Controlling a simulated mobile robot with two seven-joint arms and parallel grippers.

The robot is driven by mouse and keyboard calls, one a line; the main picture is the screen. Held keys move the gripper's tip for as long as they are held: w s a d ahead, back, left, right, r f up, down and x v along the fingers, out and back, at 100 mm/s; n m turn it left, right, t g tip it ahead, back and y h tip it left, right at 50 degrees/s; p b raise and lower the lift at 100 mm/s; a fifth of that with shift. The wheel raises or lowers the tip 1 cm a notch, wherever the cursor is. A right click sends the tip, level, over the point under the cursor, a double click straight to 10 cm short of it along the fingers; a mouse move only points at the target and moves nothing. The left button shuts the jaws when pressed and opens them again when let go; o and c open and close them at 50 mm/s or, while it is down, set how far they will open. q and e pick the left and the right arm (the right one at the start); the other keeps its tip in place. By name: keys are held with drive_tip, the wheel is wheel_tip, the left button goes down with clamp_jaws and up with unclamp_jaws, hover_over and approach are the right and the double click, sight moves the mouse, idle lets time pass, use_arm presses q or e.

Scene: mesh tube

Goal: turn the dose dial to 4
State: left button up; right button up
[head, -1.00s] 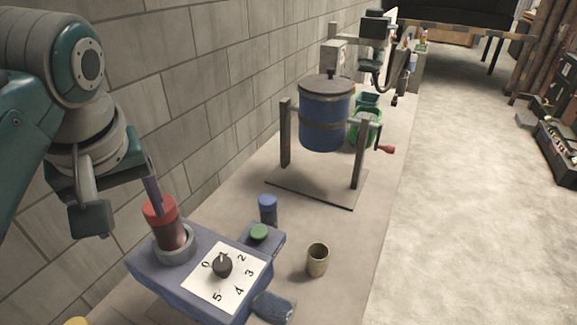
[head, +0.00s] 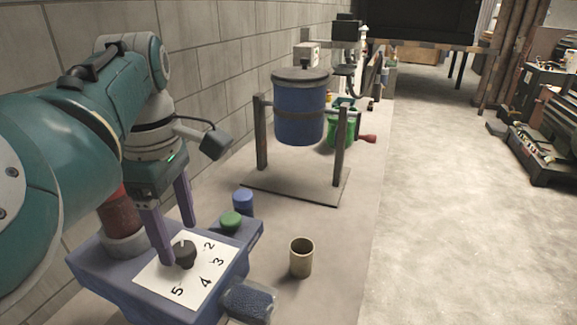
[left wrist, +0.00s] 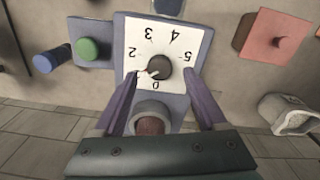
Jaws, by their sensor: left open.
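The dose dial (head: 186,256) is a round black knob on a white number card (head: 213,280), set on a blue-purple block. In the left wrist view the dial (left wrist: 160,67) has a small pale mark on its lower-left side, between 0 and 2; the 1 cannot be made out. My left gripper (head: 178,243) is open above the card, pointing down. In the left wrist view the fingers of the left gripper (left wrist: 164,77) are spread on either side of the dial, apart from it. My right gripper is not in view.
A red cylinder (head: 119,215) in a grey collar stands on the block beside my left arm. A green button (head: 231,221), a blue cap (head: 243,202), a brass cup (head: 301,258) and a blue drum on a stand (head: 300,110) are nearby. Bench is clear right of the cup.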

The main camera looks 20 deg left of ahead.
sight(185, 256)
use_arm(q)
drive_tip(key=shift+f, duration=1.3)
clamp_jaws()
